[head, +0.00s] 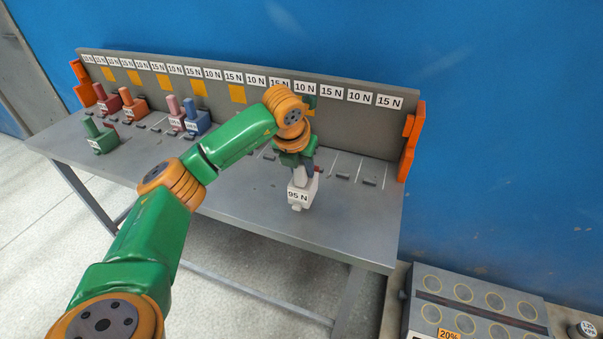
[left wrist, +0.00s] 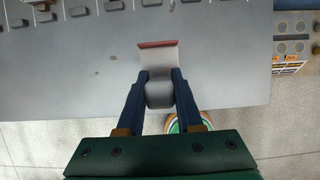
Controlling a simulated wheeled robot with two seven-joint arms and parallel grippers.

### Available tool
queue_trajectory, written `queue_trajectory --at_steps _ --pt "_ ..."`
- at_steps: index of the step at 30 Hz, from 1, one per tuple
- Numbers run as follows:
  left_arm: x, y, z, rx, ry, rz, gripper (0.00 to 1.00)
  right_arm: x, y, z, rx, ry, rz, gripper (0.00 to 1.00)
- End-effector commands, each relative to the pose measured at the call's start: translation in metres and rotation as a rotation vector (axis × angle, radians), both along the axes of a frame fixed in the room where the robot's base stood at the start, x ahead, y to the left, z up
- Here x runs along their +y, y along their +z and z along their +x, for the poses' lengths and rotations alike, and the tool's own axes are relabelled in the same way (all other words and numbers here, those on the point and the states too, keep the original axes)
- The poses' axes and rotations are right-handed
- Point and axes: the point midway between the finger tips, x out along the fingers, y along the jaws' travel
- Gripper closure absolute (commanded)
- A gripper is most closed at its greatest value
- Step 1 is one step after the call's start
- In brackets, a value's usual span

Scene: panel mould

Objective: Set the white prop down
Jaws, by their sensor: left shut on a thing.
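The white prop (head: 298,194) is a small block with a "95 N" label and a narrower top, upright over the front right part of the grey bench (head: 250,205). My left gripper (head: 304,172) comes down from above and is shut on the prop's top. In the left wrist view the dark fingers (left wrist: 160,92) grip the white prop (left wrist: 158,58) from both sides, and a red strip shows along its far edge. I cannot tell whether its underside touches the bench. My right gripper is not in view.
Coloured props stand at the bench's left: green (head: 101,140), orange (head: 133,108), pink (head: 176,118) and blue (head: 195,120). A back panel (head: 330,118) carries "10 N" and "15 N" labels above marked slots. Orange brackets (head: 412,145) flank it. A grey box (head: 475,305) sits lower right.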

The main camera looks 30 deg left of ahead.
Motion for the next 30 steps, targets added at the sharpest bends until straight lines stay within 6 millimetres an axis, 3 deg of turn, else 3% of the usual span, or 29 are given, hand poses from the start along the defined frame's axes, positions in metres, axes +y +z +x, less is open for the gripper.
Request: queue_trajectory --at_steps 6,16,17,20,30 --pt "-0.001 -0.032 0.003 0.002 0.0 0.0 1.0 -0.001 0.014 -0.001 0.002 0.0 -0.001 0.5" --pt "-0.001 -0.039 0.003 -0.001 0.001 0.0 1.0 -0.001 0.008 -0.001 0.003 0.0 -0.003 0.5" --pt "-0.001 -0.038 0.003 0.0 0.0 0.0 0.6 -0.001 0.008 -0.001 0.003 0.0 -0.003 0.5" --pt "-0.001 -0.037 0.003 0.0 0.0 0.0 0.35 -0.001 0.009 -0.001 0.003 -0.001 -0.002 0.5" --pt "-0.001 -0.031 0.003 -0.001 0.0 0.0 0.35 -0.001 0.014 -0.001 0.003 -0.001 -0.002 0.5"
